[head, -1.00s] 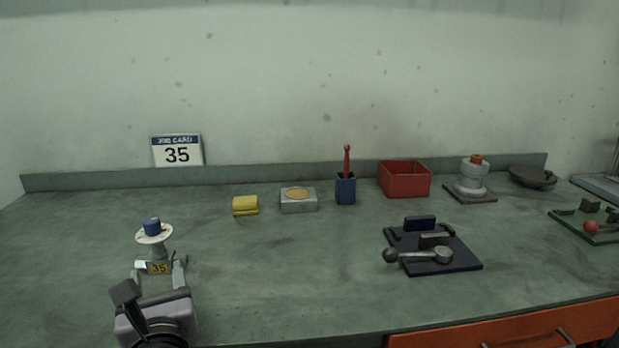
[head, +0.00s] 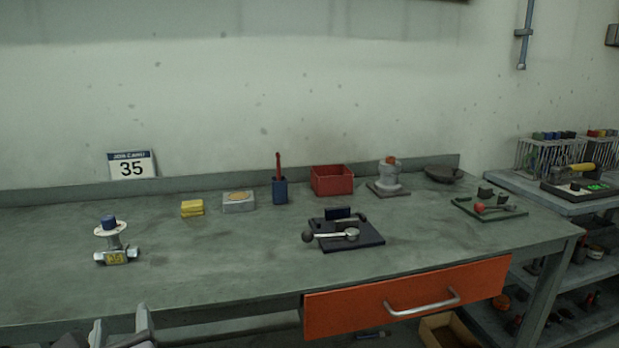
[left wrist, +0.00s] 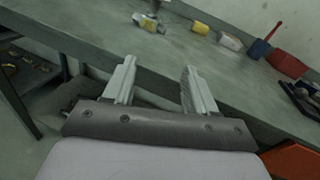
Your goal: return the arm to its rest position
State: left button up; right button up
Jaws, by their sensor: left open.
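My left gripper (head: 120,330) is at the bottom left of the head view, in front of the bench's front edge and apart from everything on it. Its two fingers are open and empty, and they show wide apart in the left wrist view (left wrist: 154,88). The gate valve (head: 114,243), with a blue-capped white round wheel and a yellow tag marked 35, stands upright on the left of the bench. Part of it shows at the top of the left wrist view (left wrist: 150,20). My right gripper is in neither view.
The bench (head: 220,280) has free room around the valve. Behind stand a job card (head: 132,165), yellow block (head: 192,208), grey box (head: 239,202), blue holder (head: 280,191) and red bin (head: 332,180). A dark lever plate (head: 345,238) lies mid-bench. An orange drawer (head: 405,298) is in front.

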pick_arm(q)
jog(key=s+d+f+n+g+h+p, duration=0.2)
jog(key=f+n+h, duration=0.2)
jog(key=f+n, duration=0.25)
jog(key=s+d+f+n+g+h+p, duration=0.1)
jog(key=s+d+f+n+h+p, duration=0.15)
jog(key=f+n, duration=0.4)
jog(key=s+d+f+n+g+h+p, duration=0.1)
jog(key=s+d+f+n+h+p, duration=0.1)
jog(key=s+f+n, duration=0.5)
jog(key=s+n+h+p, duration=0.1)
jog(key=s+n+h, duration=0.1)
jog(key=s+n, duration=0.2)
jog(key=shift+f+n+g, duration=0.4)
jog(key=shift+n, duration=0.9)
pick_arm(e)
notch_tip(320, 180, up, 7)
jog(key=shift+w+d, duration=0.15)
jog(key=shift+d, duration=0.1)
